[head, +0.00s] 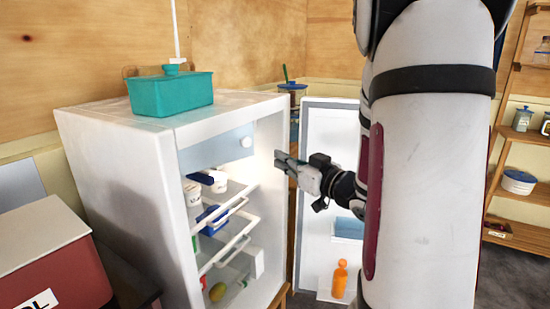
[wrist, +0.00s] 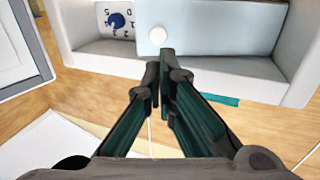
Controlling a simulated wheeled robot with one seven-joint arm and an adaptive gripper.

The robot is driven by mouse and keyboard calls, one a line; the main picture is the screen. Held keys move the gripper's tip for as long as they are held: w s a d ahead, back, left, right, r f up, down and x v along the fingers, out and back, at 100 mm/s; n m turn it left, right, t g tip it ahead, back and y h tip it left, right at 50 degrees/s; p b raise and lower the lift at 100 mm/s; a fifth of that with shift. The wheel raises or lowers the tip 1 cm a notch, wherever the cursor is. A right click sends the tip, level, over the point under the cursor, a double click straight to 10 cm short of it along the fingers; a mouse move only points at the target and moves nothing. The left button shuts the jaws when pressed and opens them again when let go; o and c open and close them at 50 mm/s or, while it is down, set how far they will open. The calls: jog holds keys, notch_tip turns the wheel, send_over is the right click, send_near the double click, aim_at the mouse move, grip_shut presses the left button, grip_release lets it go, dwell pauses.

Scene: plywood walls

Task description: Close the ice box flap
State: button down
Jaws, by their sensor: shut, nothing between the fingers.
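The ice box flap (head: 214,149) is a pale blue panel across the top of the open white fridge (head: 115,165). It looks upright; I cannot tell whether it is fully flush. Its round white knob (head: 247,142) is near its right end. The wrist view, which is upside down, shows the flap (wrist: 225,25) and knob (wrist: 157,36) just beyond the fingertips. My gripper (head: 279,160) is shut and empty, in front of the fridge opening to the right of the knob. In the wrist view its fingertips (wrist: 160,66) appear close to the knob; contact is unclear.
The fridge door (head: 322,130) stands wide open behind my arm. Shelves with tubs (head: 195,194) lie below the flap. A teal box (head: 170,94) sits on top. A blue dial (wrist: 116,20) is beside the flap. A red cooler (head: 50,260) stands left; wooden shelves (head: 520,135) stand right.

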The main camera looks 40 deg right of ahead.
aim_at(247, 143)
jog(key=w, duration=1.2)
jog(key=shift+w, duration=0.35)
jog(key=shift+w, duration=0.1)
jog(key=shift+w+r+y, duration=0.1)
jog(key=shift+w+y, duration=0.2)
jog(key=shift+w, duration=0.05)
jog(key=w+n+y, duration=0.1)
jog(key=w, duration=0.2)
jog(key=w+n+y, duration=0.1)
jog(key=w, duration=0.2)
jog(key=w+n+g+y+p, duration=0.1)
jog(key=w+y, duration=0.1)
jog(key=w, duration=0.1)
jog(key=shift+w+d, duration=0.25)
jog(key=shift+d, duration=0.1)
jog(key=shift+w, duration=0.15)
